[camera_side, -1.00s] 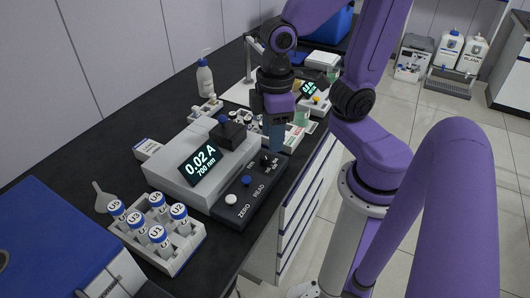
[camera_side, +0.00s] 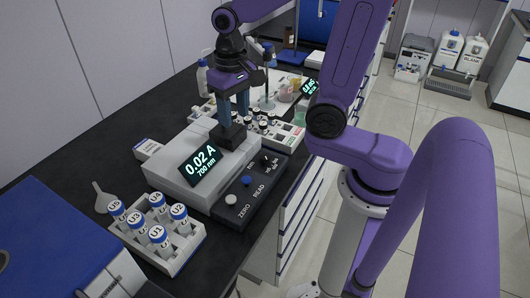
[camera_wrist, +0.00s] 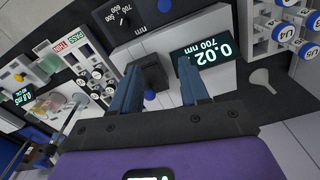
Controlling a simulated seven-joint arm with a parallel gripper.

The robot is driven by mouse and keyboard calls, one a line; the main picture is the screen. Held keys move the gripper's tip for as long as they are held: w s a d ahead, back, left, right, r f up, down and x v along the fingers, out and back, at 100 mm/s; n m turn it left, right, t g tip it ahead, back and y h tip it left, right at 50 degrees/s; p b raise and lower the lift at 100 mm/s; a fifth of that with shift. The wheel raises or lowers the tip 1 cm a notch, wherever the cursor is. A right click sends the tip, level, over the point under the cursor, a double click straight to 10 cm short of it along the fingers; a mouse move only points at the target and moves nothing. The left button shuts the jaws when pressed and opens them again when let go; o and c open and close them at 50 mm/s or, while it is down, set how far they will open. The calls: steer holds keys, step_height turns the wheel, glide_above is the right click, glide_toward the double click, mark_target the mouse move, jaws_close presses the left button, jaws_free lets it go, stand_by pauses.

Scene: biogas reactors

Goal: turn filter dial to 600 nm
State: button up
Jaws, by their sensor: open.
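The photometer (camera_side: 180,183) is a light grey box on the black bench. Its display (camera_side: 203,162) reads 0.02 A and 700 nm. The black filter dial (camera_side: 267,161) sits at the far end of the dark control panel (camera_side: 232,213). In the wrist view the dial (camera_wrist: 124,20) is near the top, with 600 and 700 printed beside it. My gripper (camera_side: 235,117) is open, pointing down above the black block (camera_side: 229,138) on the photometer, away from the dial. In the wrist view this block (camera_wrist: 149,72), with a blue knob, shows by one finger. I see nothing held.
The panel also has a blue READ button (camera_side: 247,180) and a white ZERO button (camera_side: 231,199). A rack of blue-capped tubes (camera_side: 182,246) stands in front.

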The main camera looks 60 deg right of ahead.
steer(key=d+m, duration=0.1)
steer(key=m, duration=0.2)
steer(key=r+m, duration=0.1)
steer(key=m, duration=0.9)
glide_above(265, 157)
step_height(265, 157, down, 17)
steer(key=shift+d+f, duration=0.1)
stand_by(0.5)
steer(key=c, duration=0.8)
